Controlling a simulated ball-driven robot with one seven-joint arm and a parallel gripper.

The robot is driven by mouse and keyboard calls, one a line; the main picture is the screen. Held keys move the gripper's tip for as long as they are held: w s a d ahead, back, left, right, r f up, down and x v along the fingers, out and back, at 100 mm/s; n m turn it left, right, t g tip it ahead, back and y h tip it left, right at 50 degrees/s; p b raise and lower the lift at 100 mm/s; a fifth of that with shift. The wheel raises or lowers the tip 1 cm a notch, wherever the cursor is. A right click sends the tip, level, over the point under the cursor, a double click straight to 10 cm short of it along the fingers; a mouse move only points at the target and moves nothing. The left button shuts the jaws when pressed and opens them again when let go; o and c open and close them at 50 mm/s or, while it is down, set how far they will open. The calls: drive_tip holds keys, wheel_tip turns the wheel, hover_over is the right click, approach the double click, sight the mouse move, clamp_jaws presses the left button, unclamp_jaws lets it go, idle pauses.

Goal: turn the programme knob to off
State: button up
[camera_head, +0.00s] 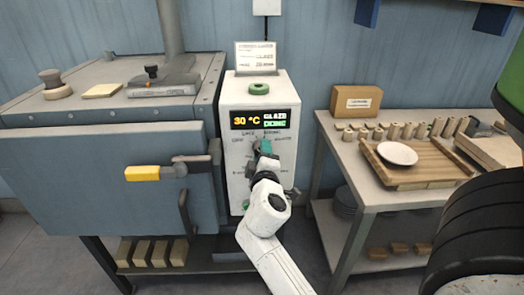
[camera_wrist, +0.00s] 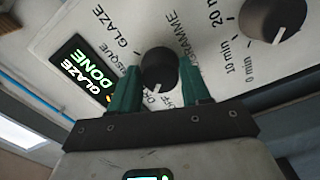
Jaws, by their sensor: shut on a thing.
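The programme knob (camera_wrist: 159,68) is black and round, with a white pointer mark, on the white control box (camera_head: 231,150). In the wrist view my gripper (camera_wrist: 160,82) has its two green fingers on either side of the knob, shut on it. The pointer mark faces the wrist, toward the lower labels, one of which seems to read OFF; the fingers and knob partly cover them, so the exact setting is unclear. In the head view my gripper (camera_head: 264,149) hides most of the knob. The display (camera_head: 259,119) reads 30 °C, GLAZE, DONE.
A second black knob (camera_wrist: 273,18) with minute marks sits close beside in the wrist view. A grey cabinet (camera_head: 90,175) with a yellow handle (camera_head: 143,173) stands left. A bench at right holds a wooden tray (camera_head: 398,179) with a white plate (camera_head: 397,153).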

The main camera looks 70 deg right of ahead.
drive_tip(key=shift+n+p, duration=0.8)
drive_tip(key=shift+n, duration=1.1)
drive_tip(key=o, duration=1)
drive_tip(key=shift+o, duration=0.2)
drive_tip(key=b+v, duration=0.2)
drive_tip(key=v, duration=0.9)
drive_tip(key=shift+w, duration=0.1)
